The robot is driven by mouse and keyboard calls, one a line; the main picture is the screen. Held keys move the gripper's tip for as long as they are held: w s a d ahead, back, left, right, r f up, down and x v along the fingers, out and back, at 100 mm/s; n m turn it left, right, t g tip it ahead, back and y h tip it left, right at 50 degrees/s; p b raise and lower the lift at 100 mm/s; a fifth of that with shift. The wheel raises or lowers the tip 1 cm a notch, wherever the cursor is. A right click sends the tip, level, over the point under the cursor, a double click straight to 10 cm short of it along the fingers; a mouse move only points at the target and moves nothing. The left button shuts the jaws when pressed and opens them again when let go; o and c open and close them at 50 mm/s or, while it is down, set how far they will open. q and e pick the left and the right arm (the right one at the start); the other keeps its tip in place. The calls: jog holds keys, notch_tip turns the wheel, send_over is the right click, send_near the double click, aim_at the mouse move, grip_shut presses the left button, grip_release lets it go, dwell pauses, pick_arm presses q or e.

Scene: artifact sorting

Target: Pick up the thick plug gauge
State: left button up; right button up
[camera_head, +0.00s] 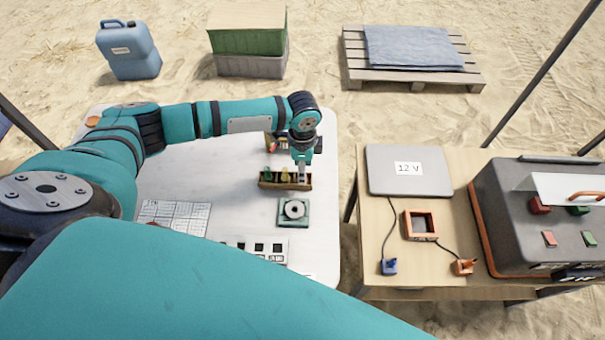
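My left gripper (303,174) points down over the right end of a small wooden rack (272,186) on the white table. The rack holds small upright pieces, among them a green-topped one (268,173) and a yellowish one (285,174). The gripper hides what stands at the right end of the rack. Its fingers are too small to tell whether they are open or shut, or touch anything. I cannot tell which piece is the thick plug gauge. My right gripper is not in view.
A green square block with a round disc (283,219) lies in front of the rack. A white tray with dark squares (270,258) and a printed sheet (175,214) are nearer. More small items (271,143) stand behind the rack. A wooden table (372,225) stands right, across a gap.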

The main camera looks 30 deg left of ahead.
pick_arm(q)
jog(key=shift+f, duration=0.65)
grip_shut()
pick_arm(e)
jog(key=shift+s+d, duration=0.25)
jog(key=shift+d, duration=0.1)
